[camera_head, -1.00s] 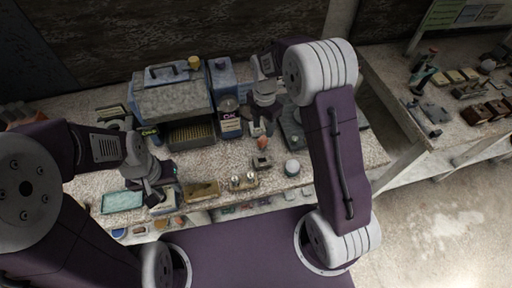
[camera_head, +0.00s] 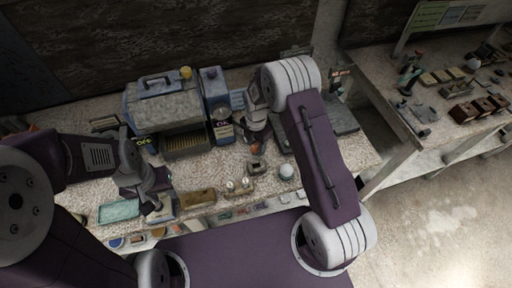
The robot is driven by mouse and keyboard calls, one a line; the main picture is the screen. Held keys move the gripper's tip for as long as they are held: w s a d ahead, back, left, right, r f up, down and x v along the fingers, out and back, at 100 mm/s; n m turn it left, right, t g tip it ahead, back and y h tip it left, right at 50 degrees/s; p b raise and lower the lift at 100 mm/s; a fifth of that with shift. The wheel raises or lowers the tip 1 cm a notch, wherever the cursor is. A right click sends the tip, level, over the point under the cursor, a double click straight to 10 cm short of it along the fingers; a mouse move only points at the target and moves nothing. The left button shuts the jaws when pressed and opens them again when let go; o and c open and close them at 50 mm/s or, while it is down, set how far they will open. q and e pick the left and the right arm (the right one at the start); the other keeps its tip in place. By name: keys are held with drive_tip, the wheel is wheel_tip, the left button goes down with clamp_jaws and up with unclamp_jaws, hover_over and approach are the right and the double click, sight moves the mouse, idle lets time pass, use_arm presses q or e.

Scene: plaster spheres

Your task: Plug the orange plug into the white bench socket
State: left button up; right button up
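A small orange-red piece, which looks like the orange plug (camera_head: 256,149), shows at the tips of my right gripper (camera_head: 257,141), over the middle of the bench. The fingers are small and dark, and I cannot tell whether they are closed on it. My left gripper (camera_head: 151,207) points down at the front left of the bench, beside a small whitish box (camera_head: 167,211). This box may be the white bench socket, but its face is too small to read. The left fingers are partly hidden, so their opening is unclear.
A teal tray (camera_head: 119,211) lies left, a brass-coloured block (camera_head: 197,198) at the front, and a white ball (camera_head: 287,171) to the right. A second bench (camera_head: 437,120) stands across a gap.

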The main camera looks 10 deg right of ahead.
clamp_jaws()
drive_tip(key=shift+r, duration=0.15)
